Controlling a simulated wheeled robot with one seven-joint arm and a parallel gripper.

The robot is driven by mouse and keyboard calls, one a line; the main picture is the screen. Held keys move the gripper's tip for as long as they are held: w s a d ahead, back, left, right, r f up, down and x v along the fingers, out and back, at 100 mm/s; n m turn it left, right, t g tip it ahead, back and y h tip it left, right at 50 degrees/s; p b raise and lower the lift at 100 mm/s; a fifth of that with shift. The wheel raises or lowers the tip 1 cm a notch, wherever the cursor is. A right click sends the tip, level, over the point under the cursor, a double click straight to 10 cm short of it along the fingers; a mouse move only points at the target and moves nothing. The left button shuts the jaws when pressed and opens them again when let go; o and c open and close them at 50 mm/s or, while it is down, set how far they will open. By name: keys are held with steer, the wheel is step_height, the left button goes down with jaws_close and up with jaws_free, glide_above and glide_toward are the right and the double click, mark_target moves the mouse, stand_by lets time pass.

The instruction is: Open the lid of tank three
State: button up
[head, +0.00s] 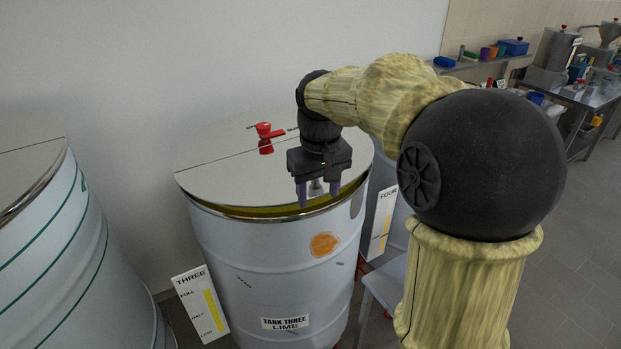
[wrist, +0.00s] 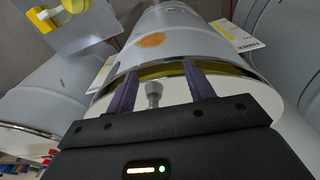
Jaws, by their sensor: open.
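Tank three (head: 280,270) is a pale drum labelled "TANK THREE LIME" with an orange patch on its front. Its grey lid (head: 230,170) has a seam across it. A yellow-green strip (head: 262,211) shows between the lid's front edge and the tank's rim; the lid looks slightly apart from the rim there. My gripper (head: 318,197) points down over the front part of the lid, fingers apart. In the wrist view, a small grey knob (wrist: 153,93) stands between my open fingers (wrist: 160,85), without visible contact. The gripper partly hides the knob in the head view.
A red valve (head: 265,137) stands on the lid's rear part. Another tank (head: 60,250) is close at left. Level boards marked THREE (head: 200,304) and FOUR (head: 383,222) flank the drum. Steel tables with several items (head: 570,95) stand at the far right.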

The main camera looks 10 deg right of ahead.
steer(key=s+d+f+m+t, duration=0.1)
steer(key=s+f+m, duration=0.1)
steer(key=s+f, duration=1.1)
step_height(320, 180, down, 3)
steer(key=shift+s+d+r, duration=0.15)
steer(key=shift+s, duration=0.15)
steer(key=c, duration=0.3)
steer(key=shift+w+d, duration=0.1)
steer(key=shift+w, duration=0.05)
steer(key=shift+c, duration=0.3)
